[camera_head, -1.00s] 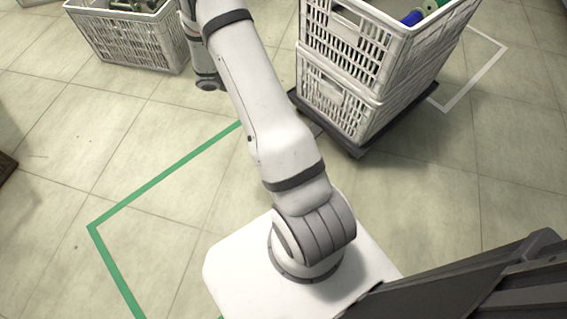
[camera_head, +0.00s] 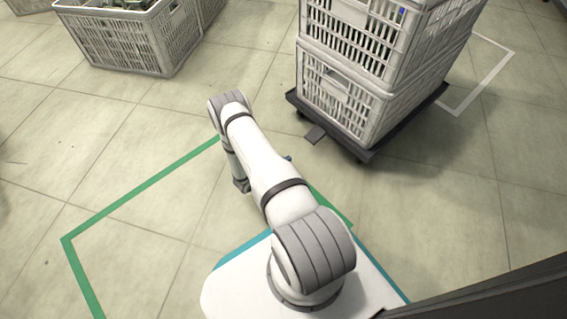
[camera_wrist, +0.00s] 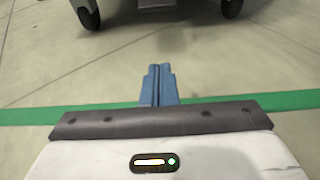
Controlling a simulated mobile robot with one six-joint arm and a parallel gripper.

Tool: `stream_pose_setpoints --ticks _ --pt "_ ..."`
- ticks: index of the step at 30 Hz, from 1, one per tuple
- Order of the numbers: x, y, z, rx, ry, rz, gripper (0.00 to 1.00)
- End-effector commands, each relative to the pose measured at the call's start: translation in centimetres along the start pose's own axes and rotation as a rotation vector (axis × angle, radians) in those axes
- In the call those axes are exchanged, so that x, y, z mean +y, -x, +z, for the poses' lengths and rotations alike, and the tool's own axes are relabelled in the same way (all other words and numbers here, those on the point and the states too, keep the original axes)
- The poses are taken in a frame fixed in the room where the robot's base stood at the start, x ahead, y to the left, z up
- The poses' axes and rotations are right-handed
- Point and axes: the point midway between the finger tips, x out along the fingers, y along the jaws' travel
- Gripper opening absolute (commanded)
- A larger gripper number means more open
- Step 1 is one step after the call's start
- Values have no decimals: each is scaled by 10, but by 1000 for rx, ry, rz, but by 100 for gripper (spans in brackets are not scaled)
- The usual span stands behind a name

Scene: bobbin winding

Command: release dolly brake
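The dolly is a low dark platform (camera_head: 365,156) on casters, under two stacked white crates, at the upper right of the head view. A small dark flat pedal (camera_head: 315,134) juts from its near left side, close to the floor. In the wrist view the dolly's underside edge (camera_wrist: 110,14) and two casters show at the top, with the pedal (camera_wrist: 157,4) between them, cut by the frame. My gripper (camera_wrist: 158,70) has blue fingers lying side by side, shut and empty, pointing toward the pedal with floor between. In the head view the gripper is mostly hidden behind my arm.
The stacked white crates (camera_head: 340,92) rise above the dolly. Another white crate (camera_head: 125,45) with items stands at the upper left. A green floor line (camera_head: 140,190) runs by my base, and a white line (camera_head: 490,80) lies behind the dolly. The tiled floor between is clear.

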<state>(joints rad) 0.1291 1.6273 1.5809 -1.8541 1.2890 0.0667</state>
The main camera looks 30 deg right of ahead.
Motion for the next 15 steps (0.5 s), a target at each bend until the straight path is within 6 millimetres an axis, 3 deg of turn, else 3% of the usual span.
stream_pose_setpoints --ticks 15 --pt "-1 -60 19 0 -3 -6 0"
